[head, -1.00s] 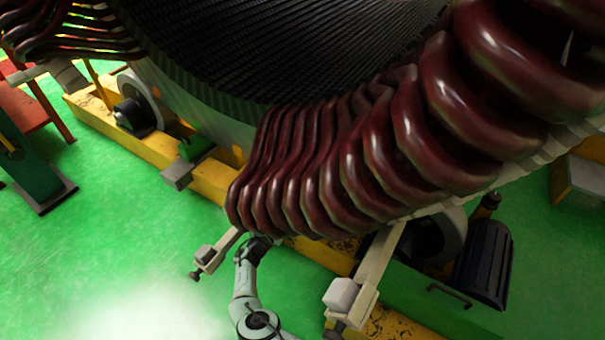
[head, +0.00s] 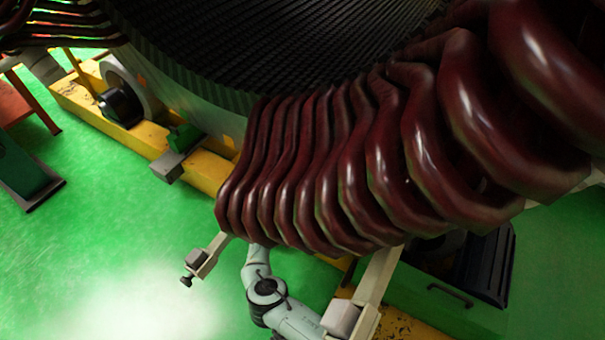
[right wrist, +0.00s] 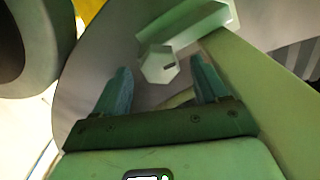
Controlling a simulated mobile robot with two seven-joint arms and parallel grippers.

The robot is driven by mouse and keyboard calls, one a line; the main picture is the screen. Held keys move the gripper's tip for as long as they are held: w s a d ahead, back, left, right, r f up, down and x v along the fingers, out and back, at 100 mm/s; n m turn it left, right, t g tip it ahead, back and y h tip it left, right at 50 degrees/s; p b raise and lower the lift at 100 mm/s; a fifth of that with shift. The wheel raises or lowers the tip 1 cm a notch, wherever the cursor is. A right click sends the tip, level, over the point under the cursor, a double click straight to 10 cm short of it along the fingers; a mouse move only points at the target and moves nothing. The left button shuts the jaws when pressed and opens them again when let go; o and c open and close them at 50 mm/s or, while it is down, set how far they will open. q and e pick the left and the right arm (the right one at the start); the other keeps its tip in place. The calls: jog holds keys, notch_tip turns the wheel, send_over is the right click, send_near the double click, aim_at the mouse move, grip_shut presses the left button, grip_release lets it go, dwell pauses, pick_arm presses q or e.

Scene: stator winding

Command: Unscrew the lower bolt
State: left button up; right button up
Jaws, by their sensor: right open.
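In the right wrist view a pale hexagonal bolt head (right wrist: 158,65) with a dark slot shows at the end of a pale bracket (right wrist: 195,24). My right gripper (right wrist: 163,78) is open, with one finger on either side of the bolt head in the picture. The fingers look apart from it, and I cannot tell how far the bolt lies beyond the tips. In the head view a grey arm of mine reaches up under the dark red coils (head: 330,170), and its gripper is hidden behind them. My left gripper is not in view.
Two pale clamp arms, the left one (head: 208,252) and the right one (head: 375,290), stick out below the coils near my arm. A yellow base beam (head: 205,170) runs under the stator.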

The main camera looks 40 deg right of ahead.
jog(key=shift+x, duration=1.15)
jog(key=c, duration=1.1)
jog(key=shift+o, duration=0.2)
jog(key=n, duration=0.5)
jog(key=shift+n, duration=0.4)
jog(key=o, duration=1.1)
jog(key=shift+c, duration=0.2)
